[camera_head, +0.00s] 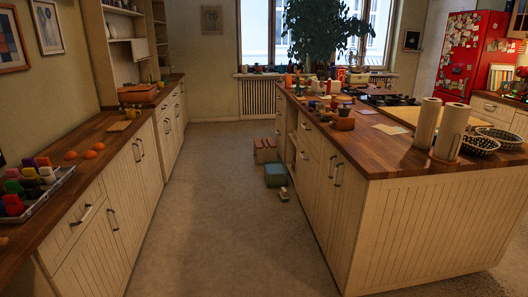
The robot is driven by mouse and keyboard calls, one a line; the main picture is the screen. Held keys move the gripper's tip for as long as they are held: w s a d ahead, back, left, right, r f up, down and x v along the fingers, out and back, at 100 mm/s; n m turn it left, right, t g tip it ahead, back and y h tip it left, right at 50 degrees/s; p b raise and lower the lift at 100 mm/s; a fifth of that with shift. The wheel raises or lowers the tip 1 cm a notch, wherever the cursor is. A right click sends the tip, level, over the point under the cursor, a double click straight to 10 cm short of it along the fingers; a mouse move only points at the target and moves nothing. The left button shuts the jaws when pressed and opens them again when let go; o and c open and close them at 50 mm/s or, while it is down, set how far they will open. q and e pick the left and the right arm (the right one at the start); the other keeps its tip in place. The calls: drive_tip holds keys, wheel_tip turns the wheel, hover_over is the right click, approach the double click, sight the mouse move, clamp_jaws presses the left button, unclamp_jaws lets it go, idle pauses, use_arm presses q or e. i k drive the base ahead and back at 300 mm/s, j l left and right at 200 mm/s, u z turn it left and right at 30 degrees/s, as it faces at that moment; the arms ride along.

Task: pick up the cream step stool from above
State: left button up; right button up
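A small cream object (284,194) sits on the floor close to the island's left side; its shape fits a low step stool, but it is too small in the picture to be sure. Just behind it is a teal box-like object (275,174) with a lighter top. Farther back stands a low piece with a reddish-brown top and paler sides (265,151), which could also be a small stool. Neither of my grippers is in view.
A wood-topped kitchen island (348,214) stands on the right. Cream cabinets (114,190) with a wooden counter run along the left. The grey floor (215,185) between them is open. Paper towel rolls (450,131) and baskets (499,139) stand on the island. A red fridge (468,55) is at the back right.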

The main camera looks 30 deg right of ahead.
sight(265, 150)
drive_tip(key=i+l+z, duration=0.2)
drive_tip(key=i, duration=0.15)
drive_tip(key=i+z, duration=0.15)
drive_tip(key=i, duration=0.2)
drive_tip(key=i+l+z, duration=0.1)
drive_tip(key=i+z, duration=0.2)
drive_tip(key=i, duration=3.6)
drive_tip(key=i+j+u, duration=0.1)
drive_tip(key=i+u, duration=0.2)
drive_tip(key=i, duration=0.7)
drive_tip(key=i+l+u, duration=0.25)
drive_tip(key=i, duration=0.75)
drive_tip(key=i+z, duration=0.2)
drive_tip(key=i, duration=0.3)
drive_tip(key=i+z, duration=0.2)
drive_tip(key=i, duration=0.3)
drive_tip(key=i+j+z, duration=0.2)
drive_tip(key=i, duration=0.25)
drive_tip(key=i+j+z, duration=0.25)
drive_tip(key=i, duration=0.25)
